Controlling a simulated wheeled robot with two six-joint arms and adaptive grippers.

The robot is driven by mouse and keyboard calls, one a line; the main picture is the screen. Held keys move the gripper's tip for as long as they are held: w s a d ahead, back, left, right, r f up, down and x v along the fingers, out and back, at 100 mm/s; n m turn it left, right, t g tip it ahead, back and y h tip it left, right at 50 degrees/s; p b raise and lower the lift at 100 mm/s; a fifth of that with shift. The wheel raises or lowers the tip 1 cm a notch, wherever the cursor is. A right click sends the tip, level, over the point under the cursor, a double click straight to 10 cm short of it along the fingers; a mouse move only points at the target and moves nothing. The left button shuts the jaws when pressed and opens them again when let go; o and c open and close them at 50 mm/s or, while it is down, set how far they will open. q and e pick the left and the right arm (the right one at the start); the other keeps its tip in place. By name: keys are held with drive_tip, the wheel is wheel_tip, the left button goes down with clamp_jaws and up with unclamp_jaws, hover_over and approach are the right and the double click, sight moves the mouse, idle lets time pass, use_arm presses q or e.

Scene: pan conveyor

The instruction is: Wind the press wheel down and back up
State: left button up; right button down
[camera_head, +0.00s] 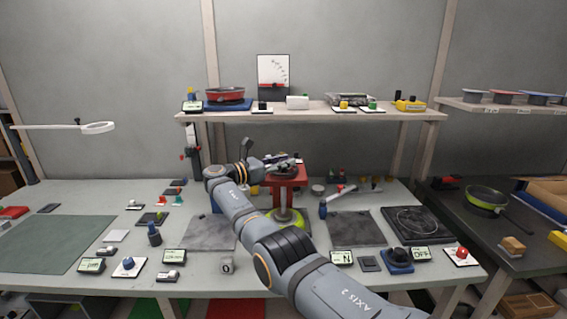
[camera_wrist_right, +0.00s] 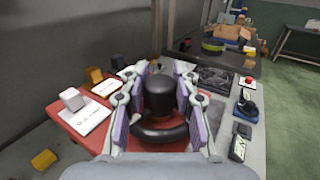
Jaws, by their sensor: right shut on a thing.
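The red press (camera_head: 288,172) stands in the middle of the workbench, with a yellow-green pan (camera_head: 291,222) low between its posts. My right arm reaches over, and my right gripper (camera_head: 284,161) is at the top of the press. In the right wrist view the press wheel (camera_wrist_right: 160,133) is a black ring with an upright black knob (camera_wrist_right: 160,97). My right gripper (camera_wrist_right: 158,112) is shut on this knob, with a purple-padded finger on each side. The red press top (camera_wrist_right: 84,132) lies below the wheel. The wheel is mostly hidden in the head view. My left gripper is not in view.
A shelf (camera_head: 300,115) with a red pan (camera_head: 225,94) and small devices runs behind the press. Dark plates (camera_head: 356,229) and a black hob (camera_head: 417,225) lie to the right. Switches and displays line the bench front. A green mat (camera_head: 45,244) lies at the left.

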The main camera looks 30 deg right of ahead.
drive_tip(key=shift+f, duration=0.15)
drive_tip(key=c, duration=1)
unclamp_jaws()
wheel_tip(320, 180, up, 10)
drive_tip(key=shift+r, duration=0.1)
